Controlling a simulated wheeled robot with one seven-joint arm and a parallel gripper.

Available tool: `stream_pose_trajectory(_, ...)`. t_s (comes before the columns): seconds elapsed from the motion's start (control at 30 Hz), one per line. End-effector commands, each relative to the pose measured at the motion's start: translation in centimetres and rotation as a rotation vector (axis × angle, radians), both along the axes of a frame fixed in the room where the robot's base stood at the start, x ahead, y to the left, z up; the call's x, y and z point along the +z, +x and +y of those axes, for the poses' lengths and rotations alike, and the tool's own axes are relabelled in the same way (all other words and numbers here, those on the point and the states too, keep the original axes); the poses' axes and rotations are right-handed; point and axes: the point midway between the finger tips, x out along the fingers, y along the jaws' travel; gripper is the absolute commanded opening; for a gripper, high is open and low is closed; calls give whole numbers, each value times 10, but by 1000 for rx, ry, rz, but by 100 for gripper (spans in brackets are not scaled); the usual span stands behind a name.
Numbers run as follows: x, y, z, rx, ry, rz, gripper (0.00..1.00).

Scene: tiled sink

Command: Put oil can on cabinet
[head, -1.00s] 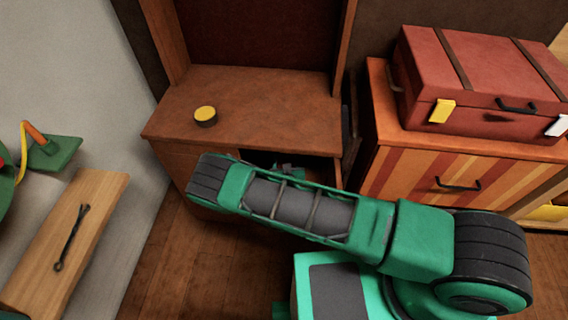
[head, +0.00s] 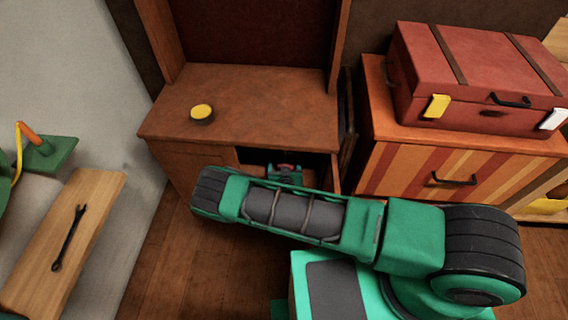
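The brown wooden cabinet (head: 265,105) stands at the centre back, with a flat top and a dark open compartment (head: 250,157) in its front. No other thing is clearly an oil can. My green arm crosses in front of the cabinet. A green part with a small reddish patch, seemingly my gripper (head: 285,173), shows at the compartment opening behind the arm. Its fingers are too small and hidden to read.
A red suitcase (head: 470,80) lies on a striped drawer cabinet (head: 425,170) at right. A wooden board (head: 85,215) with a dark wrench (head: 68,238) is at left, near a green object with an orange part (head: 45,150). The cabinet top is mostly clear.

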Motion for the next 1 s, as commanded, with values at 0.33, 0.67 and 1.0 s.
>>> stream_pose_trajectory(0.33,15,-32,1,0,-2,2,78)
stream_pose_trajectory(0.67,40,-90,3,1,-2,1,78)
stream_pose_trajectory(1.0,48,-111,4,-1,0,0,78)
